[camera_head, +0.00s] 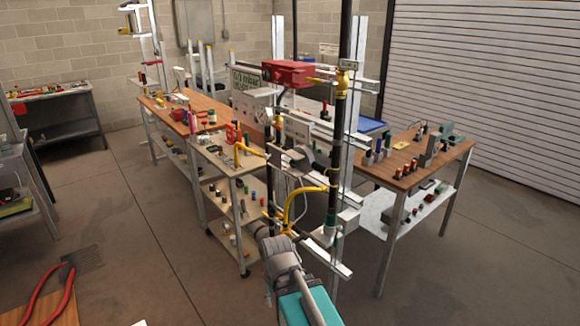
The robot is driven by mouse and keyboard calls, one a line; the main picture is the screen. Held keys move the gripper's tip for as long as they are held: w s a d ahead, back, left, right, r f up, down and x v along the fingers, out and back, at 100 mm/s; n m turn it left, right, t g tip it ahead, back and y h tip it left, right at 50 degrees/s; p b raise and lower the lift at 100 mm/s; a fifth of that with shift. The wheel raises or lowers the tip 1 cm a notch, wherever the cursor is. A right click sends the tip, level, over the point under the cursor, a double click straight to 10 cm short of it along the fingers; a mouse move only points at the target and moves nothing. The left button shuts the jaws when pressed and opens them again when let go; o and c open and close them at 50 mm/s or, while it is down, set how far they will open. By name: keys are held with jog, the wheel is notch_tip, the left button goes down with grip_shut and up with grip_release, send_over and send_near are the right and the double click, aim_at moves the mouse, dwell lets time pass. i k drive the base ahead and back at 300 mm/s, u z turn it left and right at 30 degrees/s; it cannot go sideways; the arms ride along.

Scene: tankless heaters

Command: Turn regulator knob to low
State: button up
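A rack of black pipes and pale rails stands in the middle of the view. A red box-like unit (288,73) sits near its top, with a dark round part on its left face that may be a knob. A grey rounded part (304,158), possibly a regulator, sits lower on the rack. I cannot tell which one is the regulator, nor any knob's setting. My arm, grey and teal, reaches up from the bottom middle toward the lower rack. My gripper's fingers cannot be made out, so its opening and any contact are unclear.
Yellow hoses (304,204) run across the rack's lower part. A wood-topped bench (408,176) with small items stands at right, and a cart (216,156) at left. Red-handled pliers (66,292) lie at bottom left. Floor is clear at left and lower right.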

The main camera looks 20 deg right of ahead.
aim_at(294, 164)
jog(key=z, duration=0.1)
jog(key=i, duration=1)
jog(key=u, duration=0.05)
